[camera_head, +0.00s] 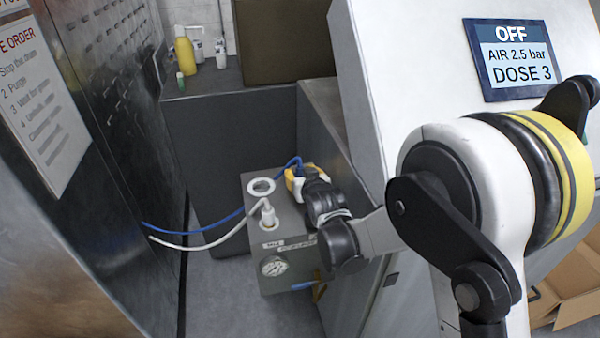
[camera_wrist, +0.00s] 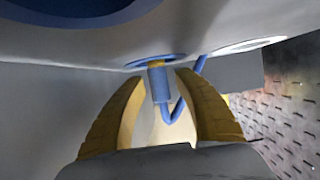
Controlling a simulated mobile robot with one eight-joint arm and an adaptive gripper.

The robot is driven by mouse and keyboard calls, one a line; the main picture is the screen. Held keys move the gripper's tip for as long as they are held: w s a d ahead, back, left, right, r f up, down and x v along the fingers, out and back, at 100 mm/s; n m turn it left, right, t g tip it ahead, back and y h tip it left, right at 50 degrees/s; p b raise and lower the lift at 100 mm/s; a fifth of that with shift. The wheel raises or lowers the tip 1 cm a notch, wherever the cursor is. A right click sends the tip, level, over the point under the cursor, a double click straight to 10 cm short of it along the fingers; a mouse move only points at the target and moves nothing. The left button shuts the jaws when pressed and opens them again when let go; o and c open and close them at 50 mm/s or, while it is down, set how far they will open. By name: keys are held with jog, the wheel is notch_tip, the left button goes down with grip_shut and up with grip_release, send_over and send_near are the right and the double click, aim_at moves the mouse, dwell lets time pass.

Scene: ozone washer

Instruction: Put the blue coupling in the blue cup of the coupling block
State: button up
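The blue coupling (camera_wrist: 159,86) is a short blue cylinder between the yellow fingers of my gripper (camera_wrist: 159,78) in the wrist view. A narrow gap seems to show on each side, so the gripper looks open around it. Its brass-coloured end meets a blue-rimmed opening (camera_wrist: 137,63) in the grey coupling block (camera_head: 284,246); how deep it sits is unclear. A larger blue ring (camera_wrist: 130,14) is nearer the camera. I cannot tell which blue rim is the cup. In the head view my gripper (camera_head: 294,181) is over the block's back right and hides the coupling.
The block also carries a white-rimmed cup (camera_head: 251,188), a white coupling (camera_head: 268,214) and a gauge (camera_head: 273,266). Blue hose (camera_head: 215,224) and white hose (camera_head: 205,246) run left to the metal panel.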

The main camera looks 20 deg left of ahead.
jog(key=shift+r, duration=0.2)
jog(key=p+v, duration=0.4)
jog(key=v, duration=0.7)
jog(key=shift+s+d+r, duration=0.1)
jog(key=shift+s+d, duration=0.15)
jog(key=shift+s, duration=0.15)
jog(key=shift+d+r, duration=0.1)
